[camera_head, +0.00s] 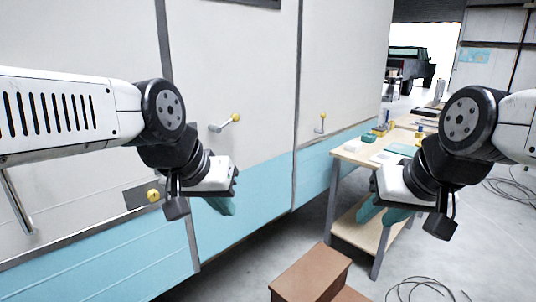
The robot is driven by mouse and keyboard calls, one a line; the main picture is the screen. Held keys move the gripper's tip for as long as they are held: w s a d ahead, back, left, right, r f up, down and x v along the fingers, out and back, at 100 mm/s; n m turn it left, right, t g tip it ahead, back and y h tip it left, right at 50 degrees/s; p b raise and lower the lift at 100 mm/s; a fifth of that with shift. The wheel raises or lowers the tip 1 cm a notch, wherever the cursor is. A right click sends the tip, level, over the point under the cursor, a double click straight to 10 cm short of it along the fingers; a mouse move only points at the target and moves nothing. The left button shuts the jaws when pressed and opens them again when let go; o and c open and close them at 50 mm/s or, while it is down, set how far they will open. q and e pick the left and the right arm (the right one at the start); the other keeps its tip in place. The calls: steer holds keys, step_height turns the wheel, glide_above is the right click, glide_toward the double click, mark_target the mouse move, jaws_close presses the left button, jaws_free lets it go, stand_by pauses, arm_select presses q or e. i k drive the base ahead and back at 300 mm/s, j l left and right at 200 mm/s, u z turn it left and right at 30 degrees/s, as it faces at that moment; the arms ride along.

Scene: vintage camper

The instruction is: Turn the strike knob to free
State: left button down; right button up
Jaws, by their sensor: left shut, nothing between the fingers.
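A round yellow knob (153,196) sits on a dark plate (135,197) on the camper's side, at the left; I take it for the strike knob. Its setting is too small to read. My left gripper (222,205) is shut and empty, a little to the right of the knob in the picture and apart from it. My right gripper (383,214) is in front of the workbench, away from the camper wall. Its two teal fingers appear apart with nothing between them.
A workbench (350,153) with small items stands at the right. Brown steps (312,272) stand on the floor below. Cables (425,285) lie on the floor.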

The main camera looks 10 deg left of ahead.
mark_target(153, 195)
steer(key=u, duration=0.4)
steer(key=j+u, duration=0.15)
steer(key=u, duration=0.7)
steer(key=j, duration=0.05)
